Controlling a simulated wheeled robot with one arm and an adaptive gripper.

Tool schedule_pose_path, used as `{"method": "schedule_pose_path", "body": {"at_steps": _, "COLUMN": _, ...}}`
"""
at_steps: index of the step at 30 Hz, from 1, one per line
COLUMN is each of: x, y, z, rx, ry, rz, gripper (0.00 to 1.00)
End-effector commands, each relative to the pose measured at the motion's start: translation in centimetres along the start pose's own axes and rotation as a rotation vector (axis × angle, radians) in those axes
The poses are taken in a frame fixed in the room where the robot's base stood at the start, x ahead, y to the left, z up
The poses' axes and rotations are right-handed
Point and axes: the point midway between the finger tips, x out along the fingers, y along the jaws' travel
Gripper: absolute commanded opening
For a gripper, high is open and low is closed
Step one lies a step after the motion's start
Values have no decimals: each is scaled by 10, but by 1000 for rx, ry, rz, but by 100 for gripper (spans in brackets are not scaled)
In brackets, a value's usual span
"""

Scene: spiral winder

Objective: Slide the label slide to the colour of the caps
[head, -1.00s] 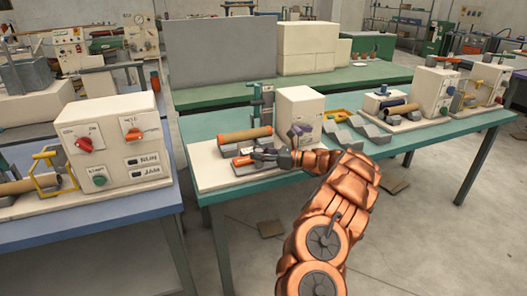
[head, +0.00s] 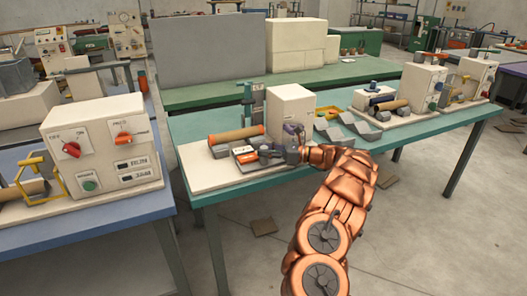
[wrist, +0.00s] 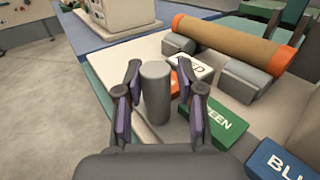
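My gripper (wrist: 160,72) has its two purple-padded fingers apart, one on each side of an upright grey cylinder (wrist: 155,92). A gap shows on the cylinder's right; contact on its left is unclear. I cannot tell whether this cylinder is the label slide's handle. Beside it lie a white plate with partly hidden lettering ending "ED" (wrist: 197,68) over orange-red, a green plate reading "GREEN" (wrist: 219,124) and a blue plate (wrist: 280,160). A brown tube (wrist: 235,42) with an orange-red end cap (wrist: 178,21) rests on grey blocks. In the head view my gripper (head: 284,152) is beside the plates.
A white box (head: 290,108) stands just behind my gripper on the teal table (head: 225,190). A control box (head: 105,145) stands on the blue table at left.

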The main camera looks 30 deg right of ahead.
Motion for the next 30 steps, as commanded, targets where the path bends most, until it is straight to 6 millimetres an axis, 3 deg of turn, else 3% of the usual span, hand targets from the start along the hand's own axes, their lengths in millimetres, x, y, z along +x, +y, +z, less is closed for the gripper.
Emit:
{"method": "schedule_pose_path", "body": {"at_steps": 5, "x": 1, "y": 1, "z": 0, "rx": 0, "ry": 0, "rz": 2, "gripper": 55}}
{"method": "schedule_pose_path", "body": {"at_steps": 17, "x": -3, "y": 1, "z": -1, "rx": 1, "ry": 0, "rz": 5, "gripper": 55}}
{"method": "schedule_pose_path", "body": {"at_steps": 30, "x": -79, "y": 0, "z": -1, "rx": -1, "ry": 3, "rz": 3, "gripper": 55}}
